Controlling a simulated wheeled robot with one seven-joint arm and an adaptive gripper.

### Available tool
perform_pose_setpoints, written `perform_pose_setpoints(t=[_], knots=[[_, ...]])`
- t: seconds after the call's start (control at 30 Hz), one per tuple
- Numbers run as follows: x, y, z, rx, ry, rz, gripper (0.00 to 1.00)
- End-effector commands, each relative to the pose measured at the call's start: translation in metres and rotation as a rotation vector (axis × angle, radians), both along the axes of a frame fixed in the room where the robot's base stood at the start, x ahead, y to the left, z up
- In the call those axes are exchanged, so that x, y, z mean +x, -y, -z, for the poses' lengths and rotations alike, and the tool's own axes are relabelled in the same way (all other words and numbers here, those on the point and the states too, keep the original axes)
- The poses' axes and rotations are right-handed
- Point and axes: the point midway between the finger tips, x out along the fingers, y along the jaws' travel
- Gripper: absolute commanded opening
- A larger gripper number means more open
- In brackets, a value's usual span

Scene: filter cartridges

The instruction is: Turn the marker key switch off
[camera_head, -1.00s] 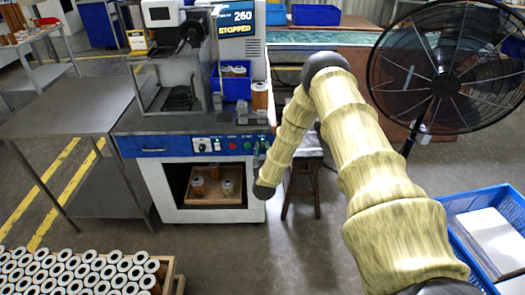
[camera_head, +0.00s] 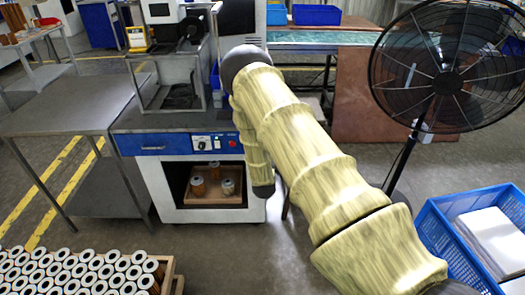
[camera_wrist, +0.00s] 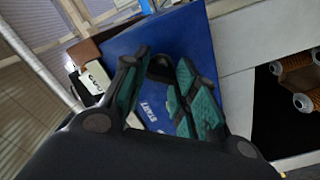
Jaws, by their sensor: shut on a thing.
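In the wrist view my gripper (camera_wrist: 162,60) has its two green-padded fingers closed around a dark round part, the marker key switch (camera_wrist: 160,70), on the blue panel (camera_wrist: 120,42). The fingers hide much of the switch, and its turned position cannot be read. A white START label (camera_wrist: 149,113) shows between the fingers. A white plate with a dial (camera_head: 203,143) and a red button (camera_head: 233,143) stay visible.
A tray of cartridges (camera_head: 215,200) sits in the machine's lower opening. A metal table (camera_head: 70,110) stands at the left, a large fan (camera_head: 440,75) at the right. A blue crate (camera_head: 440,240) and a box of cartridges (camera_head: 168,275) are in front.

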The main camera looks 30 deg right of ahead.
Motion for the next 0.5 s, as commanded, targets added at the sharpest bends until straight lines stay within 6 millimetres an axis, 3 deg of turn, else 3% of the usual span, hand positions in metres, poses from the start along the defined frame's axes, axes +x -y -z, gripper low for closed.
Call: perform_pose_setpoints(t=[0.5], knots=[[0.0012,-0.0031,0.0049,-0.394,-0.241,-0.005,0.05]])
